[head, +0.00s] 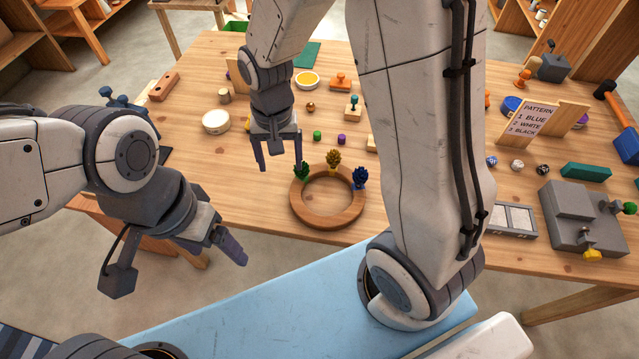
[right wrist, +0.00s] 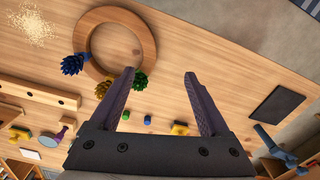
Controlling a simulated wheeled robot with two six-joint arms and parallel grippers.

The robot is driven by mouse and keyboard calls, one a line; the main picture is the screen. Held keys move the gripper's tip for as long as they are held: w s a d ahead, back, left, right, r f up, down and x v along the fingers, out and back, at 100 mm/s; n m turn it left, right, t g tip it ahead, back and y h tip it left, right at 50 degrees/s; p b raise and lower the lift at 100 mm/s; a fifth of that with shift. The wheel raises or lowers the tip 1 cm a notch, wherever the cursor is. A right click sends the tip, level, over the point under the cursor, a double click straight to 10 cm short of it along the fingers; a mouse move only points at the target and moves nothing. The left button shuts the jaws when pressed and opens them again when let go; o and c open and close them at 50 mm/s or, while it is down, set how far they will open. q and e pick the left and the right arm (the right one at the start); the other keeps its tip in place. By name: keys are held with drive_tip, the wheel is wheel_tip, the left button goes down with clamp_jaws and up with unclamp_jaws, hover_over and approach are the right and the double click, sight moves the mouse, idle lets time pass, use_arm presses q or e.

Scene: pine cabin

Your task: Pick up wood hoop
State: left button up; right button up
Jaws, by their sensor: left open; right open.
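The wood hoop (head: 328,221) lies flat on the table in the head view, a light brown ring with its centre open. Green (head: 302,172), yellow (head: 333,159) and blue (head: 360,177) cone-like pieces sit at its far rim. My right gripper (head: 278,167) is open and empty, above the table just left of and beyond the hoop. In the right wrist view, the hoop (right wrist: 148,38) shows at the upper left, beyond the open fingers (right wrist: 160,74). My left gripper (head: 181,277) is open and empty, off the table's near edge at left.
Small green (head: 317,135) and purple (head: 341,139) pieces lie beyond the hoop. A pattern sign (head: 532,119) and a grey block fixture (head: 585,230) are at right. My arm covers part of the table right of the hoop.

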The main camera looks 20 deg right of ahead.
sight(297, 188)
drive_tip(key=w+d+f+m, duration=0.1)
drive_tip(key=f, duration=0.2)
drive_tip(key=w+d+f+m, duration=0.1)
drive_tip(key=f, duration=0.2)
drive_tip(key=w+d+f+m, duration=0.1)
drive_tip(key=d+f, duration=0.1)
drive_tip(key=f, duration=0.2)
drive_tip(key=shift+w, duration=0.2)
drive_tip(key=shift+f+p, duration=0.3)
drive_tip(key=shift+f, duration=2.65)
clamp_jaws()
